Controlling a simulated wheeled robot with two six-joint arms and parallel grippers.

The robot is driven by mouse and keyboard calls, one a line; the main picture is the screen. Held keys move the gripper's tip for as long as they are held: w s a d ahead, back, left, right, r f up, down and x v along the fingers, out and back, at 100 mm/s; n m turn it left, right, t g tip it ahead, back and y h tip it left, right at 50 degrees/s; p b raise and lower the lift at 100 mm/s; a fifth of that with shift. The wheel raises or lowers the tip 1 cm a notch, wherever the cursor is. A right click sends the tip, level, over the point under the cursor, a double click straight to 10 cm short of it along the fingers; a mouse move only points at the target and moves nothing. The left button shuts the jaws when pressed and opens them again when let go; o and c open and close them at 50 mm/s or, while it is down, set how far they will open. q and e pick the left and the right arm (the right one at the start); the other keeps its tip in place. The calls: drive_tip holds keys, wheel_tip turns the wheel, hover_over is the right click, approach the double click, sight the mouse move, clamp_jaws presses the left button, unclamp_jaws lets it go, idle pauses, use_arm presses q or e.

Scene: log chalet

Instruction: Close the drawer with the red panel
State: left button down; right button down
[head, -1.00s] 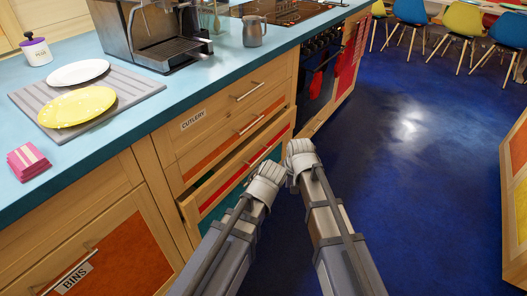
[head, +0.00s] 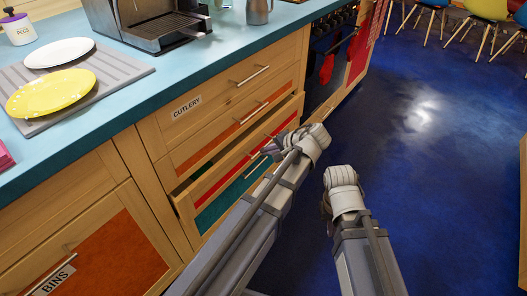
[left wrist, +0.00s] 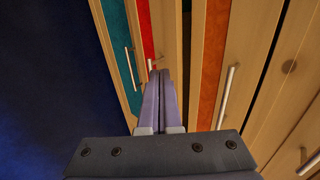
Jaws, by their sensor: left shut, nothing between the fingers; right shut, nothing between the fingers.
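The drawer with the red panel (head: 222,180) is in the wooden unit under the counter, below the cutlery drawer and an orange-panelled drawer. It stands partly open, with a dark gap above its front. My left gripper (head: 268,152) is shut and empty at the drawer front, near its handle. In the left wrist view the shut fingers (left wrist: 159,74) point at the red panel (left wrist: 147,28) and its bar handle (left wrist: 152,64). I cannot tell whether they touch. My right gripper (head: 326,208) is shut and empty over the floor, right of the left arm.
A teal panel (head: 233,200) lies below the red one. The orange-panelled drawer (head: 215,143) above and the bins door (head: 110,255) look closed. Plates, a coffee machine (head: 155,22) and a jug (head: 259,11) stand on the counter. The blue floor (head: 430,190) to the right is clear.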

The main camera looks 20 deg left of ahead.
sight(239, 151)
use_arm(q)
drive_tip(key=shift+w+a+r+b+x, duration=0.1)
drive_tip(key=shift+a+r+b+x, duration=0.4)
drive_tip(key=shift+x, duration=1.3)
drive_tip(key=shift+w+a+r+b+x, duration=0.15)
drive_tip(key=shift+b+x, duration=0.8)
drive_tip(key=shift+x, duration=0.85)
drive_tip(key=shift+a+r+b+x, duration=0.25)
drive_tip(key=shift+b+x, duration=0.45)
drive_tip(key=shift+x, duration=1.05)
